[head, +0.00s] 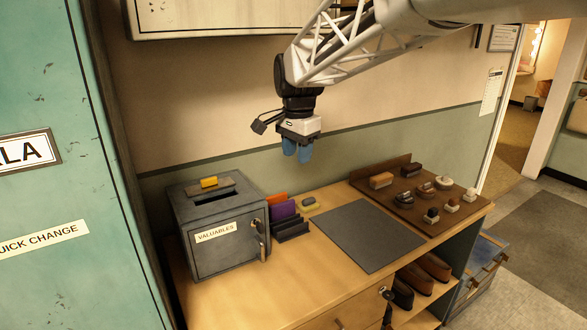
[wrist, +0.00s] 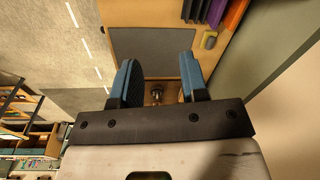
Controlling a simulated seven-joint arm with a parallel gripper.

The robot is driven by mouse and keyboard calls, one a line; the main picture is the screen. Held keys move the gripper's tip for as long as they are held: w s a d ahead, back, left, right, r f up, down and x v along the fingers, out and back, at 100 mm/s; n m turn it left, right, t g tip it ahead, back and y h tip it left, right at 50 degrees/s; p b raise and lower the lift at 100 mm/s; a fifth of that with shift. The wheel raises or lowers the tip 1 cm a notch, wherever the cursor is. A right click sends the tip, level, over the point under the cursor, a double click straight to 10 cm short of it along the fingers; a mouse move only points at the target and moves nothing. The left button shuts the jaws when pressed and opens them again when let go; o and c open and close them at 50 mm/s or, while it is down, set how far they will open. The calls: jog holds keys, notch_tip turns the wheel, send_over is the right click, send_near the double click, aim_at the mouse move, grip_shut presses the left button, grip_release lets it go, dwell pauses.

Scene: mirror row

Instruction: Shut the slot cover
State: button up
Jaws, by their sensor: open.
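The grey metal box labelled VALUABLES (head: 227,256) stands at the left end of the wooden counter. A dark open slot (head: 214,199) runs across its top. The slot cover (head: 209,183), with a yellow grip, lies on the top behind the slot and leaves it uncovered. My gripper (head: 297,153) hangs in the air to the right of the box and higher than it, fingers down. It is open and empty. In the wrist view my gripper's blue fingers (wrist: 157,64) are spread apart; the box and slot cover are not seen there.
A lock and key hang on the box front (head: 259,240). Orange and purple items (head: 283,210) stand in a dark rack right beside the box. A grey mat (head: 350,235) lies bare mid-counter. A brown board (head: 415,195) with several brushes and stamps is at right. A wall cabinet hangs above.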

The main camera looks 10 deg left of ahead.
jog(key=w+a+f+m, duration=0.1)
jog(key=w+a+f, duration=0.15)
jog(key=a, duration=1.15)
jog(key=m, duration=0.2)
send_over(209, 183)
jog(key=f, duration=0.2)
jog(key=shift+w+a+f+g, duration=0.2)
jog(key=shift+w+f+g, duration=0.15)
jog(key=shift+g, duration=0.05)
jog(key=shift+f, duration=3.95)
jog(key=shift+c, duration=0.4)
grip_shut()
